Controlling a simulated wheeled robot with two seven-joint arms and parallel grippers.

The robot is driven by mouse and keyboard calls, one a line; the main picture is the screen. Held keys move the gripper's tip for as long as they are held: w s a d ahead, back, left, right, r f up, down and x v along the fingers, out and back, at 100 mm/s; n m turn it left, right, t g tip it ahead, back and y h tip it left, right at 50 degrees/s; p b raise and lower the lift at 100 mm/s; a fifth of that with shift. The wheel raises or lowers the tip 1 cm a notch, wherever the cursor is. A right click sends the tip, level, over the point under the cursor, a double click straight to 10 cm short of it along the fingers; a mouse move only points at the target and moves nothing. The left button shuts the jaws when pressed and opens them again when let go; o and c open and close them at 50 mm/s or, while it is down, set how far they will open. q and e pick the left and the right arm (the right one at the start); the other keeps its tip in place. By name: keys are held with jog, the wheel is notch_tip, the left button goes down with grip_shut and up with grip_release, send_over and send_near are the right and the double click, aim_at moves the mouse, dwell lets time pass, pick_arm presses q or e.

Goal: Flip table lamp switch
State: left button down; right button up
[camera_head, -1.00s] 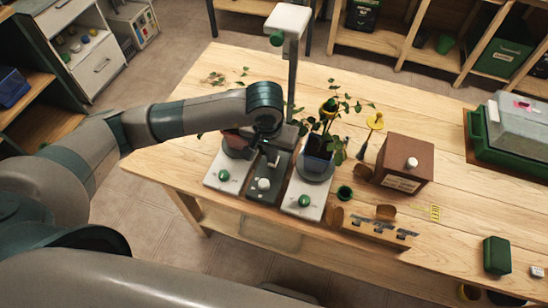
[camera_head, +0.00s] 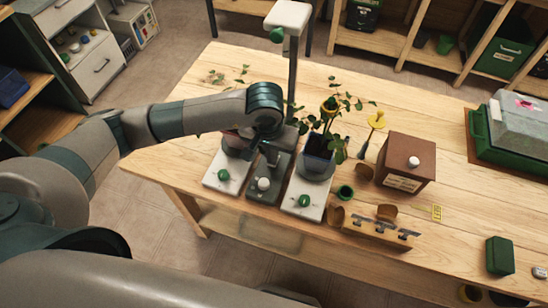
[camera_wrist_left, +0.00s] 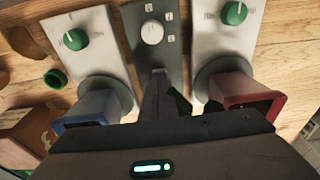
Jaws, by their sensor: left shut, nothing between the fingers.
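The table lamp has a tall dark post (camera_head: 293,78), a white head (camera_head: 288,17) and a dark grey base with a white knob (camera_head: 263,184). In the left wrist view the knob (camera_wrist_left: 152,33) sits among small white marks on the dark base panel (camera_wrist_left: 170,14). My left gripper (camera_head: 271,158) points down over the base, behind the knob in the head view. In the wrist view its shut, empty fingertips (camera_wrist_left: 157,74) are over the panel, apart from the knob. I cannot tell whether they touch the base. A switch lever is not clearly visible. My right gripper is out of view.
White panels with green knobs (camera_head: 223,175) (camera_head: 304,201) flank the lamp base, each bearing a potted plant. A red pot (camera_wrist_left: 245,93) and a blue pot (camera_wrist_left: 88,108) stand close beside my fingers. A brown box (camera_head: 408,160) stands to the right.

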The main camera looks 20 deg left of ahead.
pick_arm(q)
jog(key=shift+f, duration=0.25)
dwell(0.3)
notch_tip(320, 180, up, 7)
jog(key=p, duration=0.1)
dwell(0.9)
dwell(0.5)
